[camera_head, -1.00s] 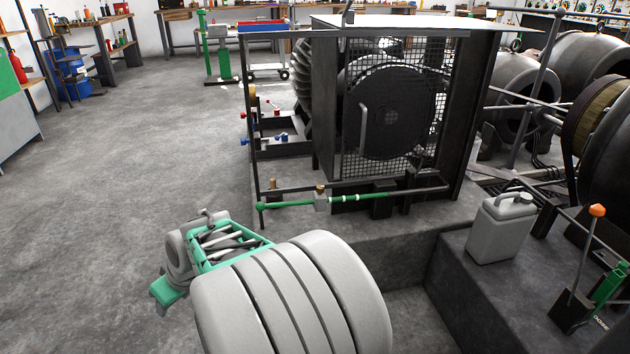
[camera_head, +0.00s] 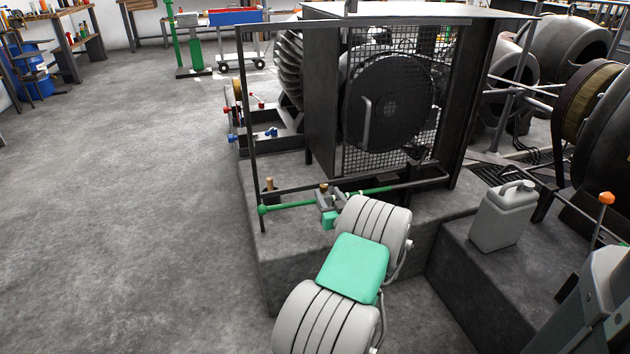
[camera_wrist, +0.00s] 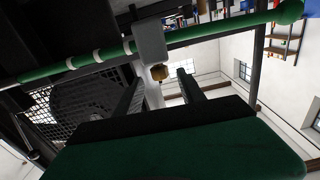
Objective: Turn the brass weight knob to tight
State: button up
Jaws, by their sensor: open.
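The brass weight knob (camera_head: 323,186) sits on a grey block on the green rod (camera_head: 290,204), at the front of the caged machine. My gripper (camera_head: 328,194) is at the block, partly hidden by my arm. In the wrist view, the knob (camera_wrist: 160,72) shows between the two dark fingers of my gripper (camera_wrist: 158,80), which are apart. The grey weight block (camera_wrist: 150,42) is just beyond it on the green rod. I cannot tell whether either finger touches the knob.
A dark frame post (camera_head: 250,120) stands left of the rod, with a small brass peg (camera_head: 270,184) near it. The mesh cage (camera_head: 390,100) is behind. A grey jerrycan (camera_head: 503,215) stands on the right ledge. The floor at left is clear.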

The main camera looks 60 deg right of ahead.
jog(key=b+x, duration=0.2)
jog(key=x, duration=0.5)
jog(key=shift+w+d, duration=0.25)
jog(key=shift+d, duration=0.05)
jog(key=shift+f, duration=0.1)
jog(key=shift+c, duration=0.5)
grip_shut()
